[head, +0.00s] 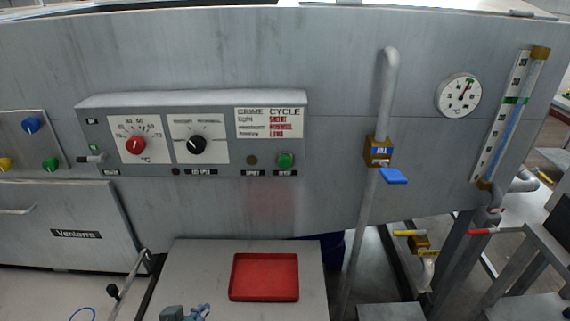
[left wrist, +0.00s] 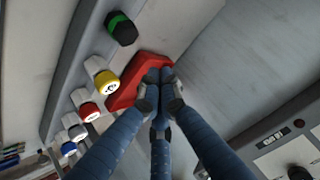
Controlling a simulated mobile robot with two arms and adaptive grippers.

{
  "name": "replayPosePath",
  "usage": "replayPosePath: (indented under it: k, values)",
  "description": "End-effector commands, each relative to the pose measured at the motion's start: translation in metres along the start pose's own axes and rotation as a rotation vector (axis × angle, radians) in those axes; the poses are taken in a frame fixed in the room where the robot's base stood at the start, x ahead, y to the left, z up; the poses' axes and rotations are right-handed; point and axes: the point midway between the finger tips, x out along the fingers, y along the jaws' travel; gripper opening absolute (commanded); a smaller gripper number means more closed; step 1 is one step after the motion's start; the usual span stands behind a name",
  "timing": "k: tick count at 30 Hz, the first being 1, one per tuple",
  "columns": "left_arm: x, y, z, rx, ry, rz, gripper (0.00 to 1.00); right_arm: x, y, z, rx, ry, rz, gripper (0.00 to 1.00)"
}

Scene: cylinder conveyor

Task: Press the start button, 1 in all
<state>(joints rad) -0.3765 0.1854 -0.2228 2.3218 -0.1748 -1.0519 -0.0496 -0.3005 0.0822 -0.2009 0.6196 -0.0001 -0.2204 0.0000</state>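A green round button (head: 286,160) sits at the lower right of the grey control panel (head: 225,102). A dark round button (head: 252,160) is just left of it. Both have small labels below, too blurred to read surely. My left gripper (head: 204,308) shows at the bottom edge of the head view, well below and left of these buttons. In the left wrist view its blue fingers (left wrist: 159,80) have their grey tips drawn together with nothing seen between them, in front of a red object (left wrist: 135,78). My right gripper is not in view.
The panel also has a red dial (head: 136,145) and a black dial (head: 196,145). A red tray (head: 264,277) lies on a grey surface below. A pipe with a blue-handled valve (head: 393,176) stands right of the panel. The left wrist view shows a row of coloured knobs (left wrist: 107,82).

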Motion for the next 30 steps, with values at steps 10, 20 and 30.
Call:
replayPosePath:
  k: [10, 20, 30]
  values:
    - [0.008, -0.008, -0.166, 0.283, 0.539, -0.126, 0.0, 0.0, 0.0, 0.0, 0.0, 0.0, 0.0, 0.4]
    - [-0.049, 0.042, -0.287, 0.633, 1.081, -0.187, 0.0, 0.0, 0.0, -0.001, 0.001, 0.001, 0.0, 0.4]
    - [-0.079, 0.074, -0.309, 0.779, 1.284, -0.183, 0.0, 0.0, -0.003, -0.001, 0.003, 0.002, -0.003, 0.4]
